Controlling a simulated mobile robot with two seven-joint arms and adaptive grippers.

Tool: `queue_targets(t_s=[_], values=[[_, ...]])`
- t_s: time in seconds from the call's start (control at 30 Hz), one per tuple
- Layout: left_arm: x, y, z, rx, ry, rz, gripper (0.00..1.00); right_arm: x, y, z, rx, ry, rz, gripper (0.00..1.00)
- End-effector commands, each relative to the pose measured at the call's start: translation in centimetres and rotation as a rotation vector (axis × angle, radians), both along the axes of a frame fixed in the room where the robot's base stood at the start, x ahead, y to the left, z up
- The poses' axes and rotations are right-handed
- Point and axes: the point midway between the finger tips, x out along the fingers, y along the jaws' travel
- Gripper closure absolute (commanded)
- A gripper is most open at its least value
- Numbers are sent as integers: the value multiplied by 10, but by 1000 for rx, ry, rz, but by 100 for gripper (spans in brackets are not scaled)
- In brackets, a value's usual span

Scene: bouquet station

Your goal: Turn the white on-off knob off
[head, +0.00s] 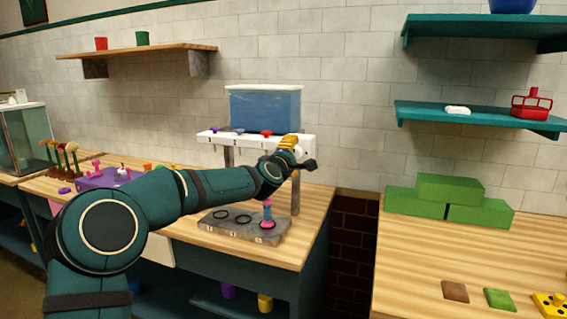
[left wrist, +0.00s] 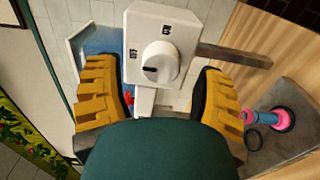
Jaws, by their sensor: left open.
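The white round knob (left wrist: 160,62) sits on the end face of a white housing (left wrist: 190,25) in the left wrist view. One dark label is above the knob and another is at its left; I cannot read them surely. A dark mark on the knob is at its lower left. My left gripper (left wrist: 158,75) is open, with yellow fingers on either side of the knob and visible gaps to it. In the head view my left gripper (head: 290,151) is at the right end of the white housing (head: 222,140), hiding the knob. My right gripper is in neither view.
A blue water tank (head: 263,110) stands on the housing, which carries small coloured levers. Below, a grey base (head: 243,228) with ring marks holds a pink and blue vase-like piece (head: 267,215). Green blocks (head: 450,190) lie on the right table, across a gap.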

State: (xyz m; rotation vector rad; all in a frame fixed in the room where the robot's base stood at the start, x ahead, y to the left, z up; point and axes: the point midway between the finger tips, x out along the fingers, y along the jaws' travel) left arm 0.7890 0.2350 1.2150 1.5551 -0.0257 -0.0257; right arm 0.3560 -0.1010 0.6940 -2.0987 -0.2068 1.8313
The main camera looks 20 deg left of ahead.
Motion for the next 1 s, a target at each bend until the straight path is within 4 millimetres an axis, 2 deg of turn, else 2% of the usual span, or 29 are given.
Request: queue_targets(t_s=[0.4,0.6,0.8,1.0], values=[[-72,3,1,4,-2,1,32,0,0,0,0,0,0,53],[-98,4,1,2,-3,1,32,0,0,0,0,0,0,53],[-108,3,1,0,-2,0,32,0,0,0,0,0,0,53],[-109,3,1,0,-2,0,32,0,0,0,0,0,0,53]])
